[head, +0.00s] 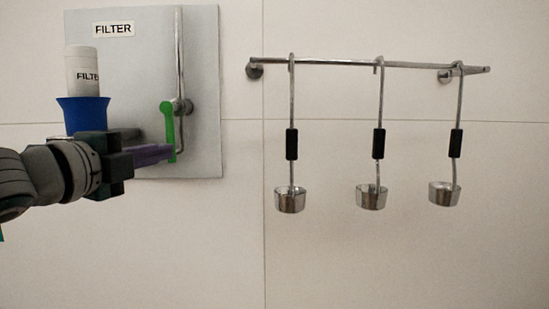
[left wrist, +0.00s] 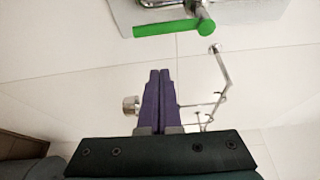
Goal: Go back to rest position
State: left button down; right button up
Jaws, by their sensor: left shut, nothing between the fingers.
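My left gripper (head: 166,153) has purple fingers and is shut and empty in front of the grey filter panel (head: 205,90). In the left wrist view its two fingers (left wrist: 158,82) lie together with nothing between them. In the head view the fingers overlap the lower end of the green lever (head: 168,125). In the left wrist view the green lever (left wrist: 175,28) lies beyond the fingertips, with a visible gap. My right gripper is not in view.
A white filter cartridge (head: 83,72) stands in a blue cup (head: 84,115), partly behind my left arm. Right of the panel, a metal rail (head: 340,64) holds three hanging ladles (head: 290,200). The tiled wall below is clear.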

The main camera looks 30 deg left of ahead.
pick_arm(q)
jog(key=shift+s, duration=0.3)
dwell(0.4)
jog(key=s+d+f+n+g+h+p, duration=0.1)
jog(key=s+d+f+n+g+p, duration=0.1)
jog(key=s+d+f+n+g, duration=0.2)
jog(key=s+d+f+n+g+p, duration=0.3)
jog(key=s+d+f+n+g, duration=0.2)
jog(key=s+d, duration=0.5)
jog(key=s+d+f+n+g+h+p, duration=0.1)
jog(key=s+d+f+n+g+p, duration=0.2)
jog(key=s+d, duration=0.4)
jog(key=s+f+n+g, duration=0.1)
jog(key=s+n+g, duration=0.1)
jog(key=s, duration=0.1)
jog(key=shift+s+f+n+h, duration=0.15)
jog(key=shift+f+n+h, duration=0.15)
jog(key=shift+f+n, duration=0.1)
